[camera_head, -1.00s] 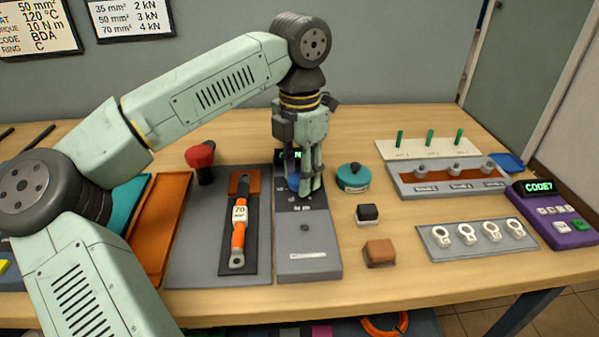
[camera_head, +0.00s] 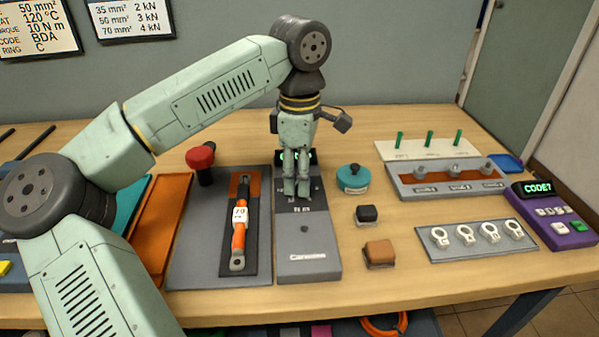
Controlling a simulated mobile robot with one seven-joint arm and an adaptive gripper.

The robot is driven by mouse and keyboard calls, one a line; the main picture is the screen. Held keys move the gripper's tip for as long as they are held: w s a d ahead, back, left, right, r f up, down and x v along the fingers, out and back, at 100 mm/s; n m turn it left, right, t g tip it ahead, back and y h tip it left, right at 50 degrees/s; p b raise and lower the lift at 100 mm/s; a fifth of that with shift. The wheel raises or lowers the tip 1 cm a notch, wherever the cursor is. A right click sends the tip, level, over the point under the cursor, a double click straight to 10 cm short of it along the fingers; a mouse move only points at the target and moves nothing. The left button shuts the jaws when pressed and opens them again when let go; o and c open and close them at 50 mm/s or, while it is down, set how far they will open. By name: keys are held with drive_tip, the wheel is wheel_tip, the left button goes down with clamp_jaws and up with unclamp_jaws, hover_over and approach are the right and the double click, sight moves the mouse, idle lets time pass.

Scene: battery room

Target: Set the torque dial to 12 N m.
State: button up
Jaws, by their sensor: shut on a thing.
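My gripper (camera_head: 297,190) points straight down at the upper part of a grey dial panel (camera_head: 308,262). Its fingers are close together and shut on the torque dial, which they hide in this view. The dial's pointer and setting cannot be read. Some white scale marks show on the dark face (camera_head: 314,200) around the fingertips, too small to read. A small dark display with green characters (camera_head: 311,157) sits behind the fingers, mostly covered.
A wall sign (camera_head: 40,28) reads 10 N m.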

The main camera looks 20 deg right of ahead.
drive_tip(key=m, duration=0.6)
drive_tip(key=shift+r+m, duration=0.1)
drive_tip(key=shift+m, duration=0.2)
drive_tip(key=m, duration=0.5)
idle(0.4)
drive_tip(key=o, duration=1.2)
drive_tip(key=shift+c, duration=0.2)
wheel_tip(320, 180, up, 12)
